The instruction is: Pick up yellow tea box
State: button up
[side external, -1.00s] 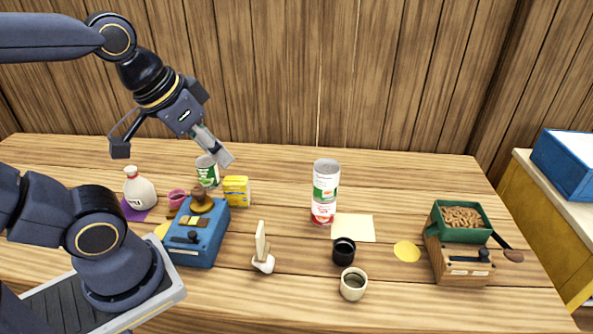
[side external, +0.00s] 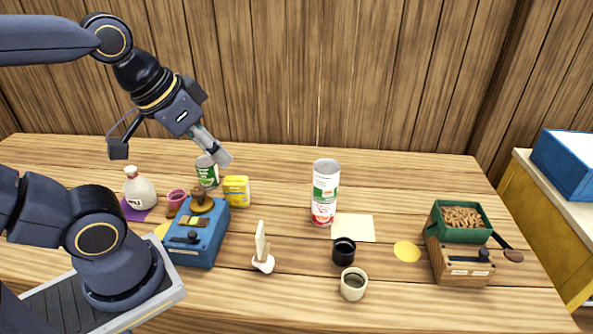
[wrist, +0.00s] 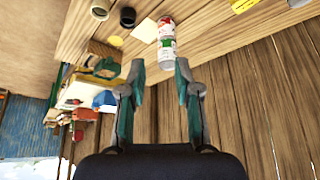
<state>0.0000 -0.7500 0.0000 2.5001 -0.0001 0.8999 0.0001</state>
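The yellow tea box (side external: 236,191) stands upright on the wooden table, just right of the blue balance base and in front of a green can. A yellow thing (wrist: 243,5), probably this box, is cut off at the top edge of the wrist view. My gripper (side external: 221,157) is in the air above and behind the box, pointing down to the right, apart from everything. In the wrist view my gripper (wrist: 159,80) has its two fingers apart with nothing held between them.
A green can (side external: 207,171) stands close behind the box, and the blue balance base (side external: 196,245) is at its left. A tall white and red can (side external: 325,192) stands to the right, near a pale paper square (side external: 357,228). The table between box and tall can is clear.

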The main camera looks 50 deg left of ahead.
jog(key=shift+o, duration=0.5)
jog(key=o, duration=0.8)
